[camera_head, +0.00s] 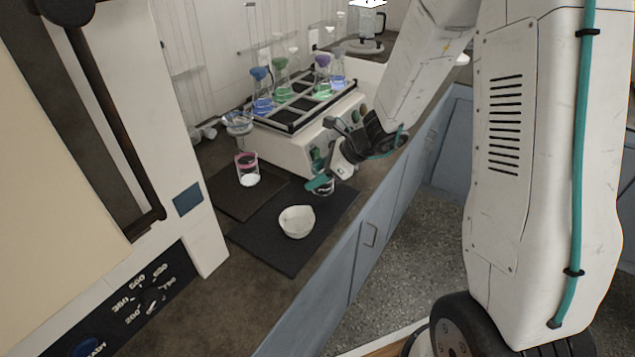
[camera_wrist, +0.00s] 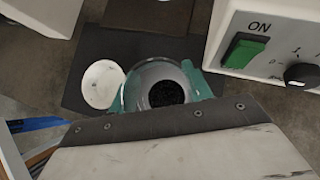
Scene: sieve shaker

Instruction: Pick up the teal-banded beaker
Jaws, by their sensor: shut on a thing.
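The beaker (camera_head: 324,191) is clear glass and stands upright between the teal fingers of my gripper (camera_head: 320,182), at the back of the dark mat in the head view. My gripper is shut on it. In the wrist view I look down into the beaker (camera_wrist: 158,72), with a teal finger on either side of its round rim. Dark material or the dark mat shows at its bottom; I cannot tell which. Its band is hard to tell from the teal fingers. I cannot tell whether its base touches the mat.
A white bowl (camera_head: 297,222) is on the dark mat (camera_head: 272,253) close to the beaker. A pink-banded beaker (camera_head: 248,170) with white contents stands on another mat to the left. The white shaker (camera_head: 281,150) with colored flasks is behind. The bench front edge is close on the right.

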